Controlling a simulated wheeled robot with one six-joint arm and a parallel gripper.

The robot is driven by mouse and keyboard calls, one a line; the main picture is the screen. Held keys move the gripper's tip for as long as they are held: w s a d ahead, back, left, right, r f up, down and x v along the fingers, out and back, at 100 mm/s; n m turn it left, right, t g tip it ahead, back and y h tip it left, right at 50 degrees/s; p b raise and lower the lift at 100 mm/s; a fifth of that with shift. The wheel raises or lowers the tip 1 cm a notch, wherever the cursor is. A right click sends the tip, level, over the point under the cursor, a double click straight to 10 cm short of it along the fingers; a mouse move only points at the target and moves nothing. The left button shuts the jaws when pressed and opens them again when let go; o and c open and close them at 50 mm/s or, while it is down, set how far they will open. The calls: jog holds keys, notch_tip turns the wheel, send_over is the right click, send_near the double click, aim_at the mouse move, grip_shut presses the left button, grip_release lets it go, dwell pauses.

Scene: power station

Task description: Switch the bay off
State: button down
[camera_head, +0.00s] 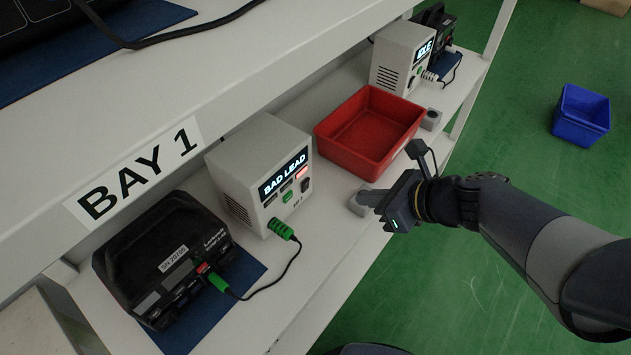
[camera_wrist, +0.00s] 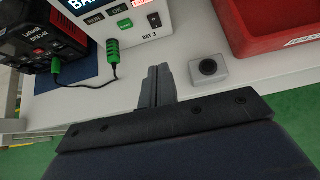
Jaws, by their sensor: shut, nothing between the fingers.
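The bay's grey-white unit (camera_head: 262,150) stands on the shelf, its display reading "BAD LEAD" with a red lamp lit below. A black switch (camera_head: 305,185) is on its front, lower right; it also shows in the wrist view (camera_wrist: 154,20). A green lead plug (camera_head: 280,229) is in the unit's front, with its cable running to a black battery pack (camera_head: 165,262). My gripper (camera_head: 368,195) is shut and empty, in front of the unit and apart from it. In the wrist view its fingers (camera_wrist: 157,80) point toward the unit's front, below the switch.
A grey block with a round black top (camera_wrist: 208,68) sits close beside my fingers. A red bin (camera_head: 340,152) stands right of the unit. Another unit (camera_head: 390,70) reading "IDLE" is farther along. A blue bin (camera_head: 578,128) is on the green floor. A "BAY 1" label (camera_head: 135,172) marks the upper shelf edge.

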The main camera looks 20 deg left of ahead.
aim_at(307, 186)
jog(key=b+x, duration=0.3)
jog(key=x, duration=0.7)
jog(key=shift+a+f+b, duration=0.1)
jog(key=shift+f+b, duration=0.2)
jog(key=shift+w+a+r+p, duration=0.15)
jog(key=shift+a+r+p, duration=0.1)
jog(key=shift+a, duration=0.35)
jog(key=shift+w+a+r+p, duration=0.1)
jog(key=shift+w+a+r, duration=0.15)
jog(key=shift+a, duration=0.3)
jog(key=shift+w+a+r, duration=0.1)
jog(key=shift+w+a, duration=0.1)
jog(key=shift+a, duration=0.45)
